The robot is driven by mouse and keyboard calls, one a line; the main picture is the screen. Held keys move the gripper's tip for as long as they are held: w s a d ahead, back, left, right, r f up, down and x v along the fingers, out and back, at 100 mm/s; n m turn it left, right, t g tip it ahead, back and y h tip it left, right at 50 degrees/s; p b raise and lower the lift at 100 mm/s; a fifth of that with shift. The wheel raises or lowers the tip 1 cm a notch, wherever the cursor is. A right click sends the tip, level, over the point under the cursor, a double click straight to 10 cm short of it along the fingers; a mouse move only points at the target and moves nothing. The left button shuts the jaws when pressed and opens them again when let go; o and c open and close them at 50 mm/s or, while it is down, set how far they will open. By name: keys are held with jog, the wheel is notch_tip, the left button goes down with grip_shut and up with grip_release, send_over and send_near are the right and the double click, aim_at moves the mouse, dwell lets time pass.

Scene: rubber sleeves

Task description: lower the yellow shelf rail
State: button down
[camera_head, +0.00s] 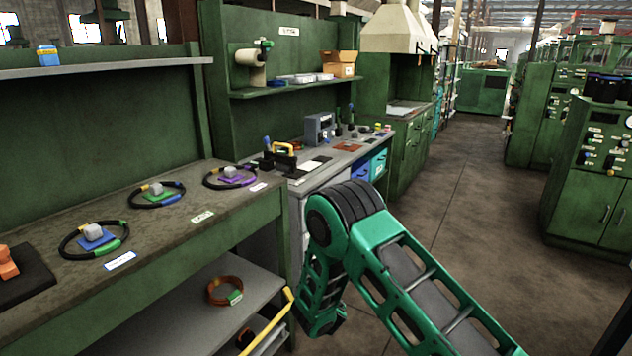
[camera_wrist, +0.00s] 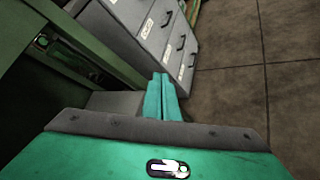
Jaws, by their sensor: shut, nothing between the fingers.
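The yellow shelf rail (camera_head: 268,325) runs along the front edge of a grey lower shelf (camera_head: 175,317), under the green workbench at the left. It slants up to the right and ends at a bent top close to my arm. I cannot make out the rail in the wrist view. My gripper (camera_wrist: 162,97) shows in the wrist view as two teal fingers side by side, shut and empty. In the head view my arm bends down to the right of the rail, and I cannot make out the fingertips there.
An orange-brown ring (camera_head: 225,291) with a green tag lies on the lower shelf. Black rings with coloured sleeves lie on the workbench (camera_head: 175,235) above. A grey drawer cabinet (camera_wrist: 150,35) stands ahead of the fingers. The floor (camera_head: 470,190) at the right is clear.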

jog(key=s+d+r+m+g+h, duration=0.1)
jog(key=d+r+m+g+h, duration=0.1)
jog(key=d+r+m, duration=0.65)
jog(key=d+r+m+g+h, duration=0.1)
jog(key=d+r+m+h, duration=0.3)
jog(key=d, duration=0.9)
jog(key=s+d+r+m+g, duration=0.2)
jog(key=s+d+r+m, duration=0.1)
jog(key=s+d+r, duration=0.4)
jog(key=s+d+r+m+g, duration=0.2)
jog(key=s+d+r+m, duration=0.15)
jog(key=s+d, duration=0.35)
jog(key=s+d+r+m+g+y, duration=0.15)
jog(key=s+d+m, duration=0.25)
jog(key=s, duration=0.5)
jog(key=s+d+r+m+g, duration=0.3)
jog(key=s+d+m, duration=0.1)
jog(key=s, duration=0.4)
jog(key=s+a+r+m+g+y, duration=0.1)
jog(key=s+a+m+y, duration=0.1)
jog(key=s, duration=0.8)
jog(key=s+a+r+m+y, duration=0.1)
jog(key=s+m, duration=0.4)
jog(key=s, duration=0.6)
jog(key=shift+a+r+g+y, duration=0.2)
jog(key=shift+a+g+y, duration=0.15)
jog(key=shift+a, duration=0.4)
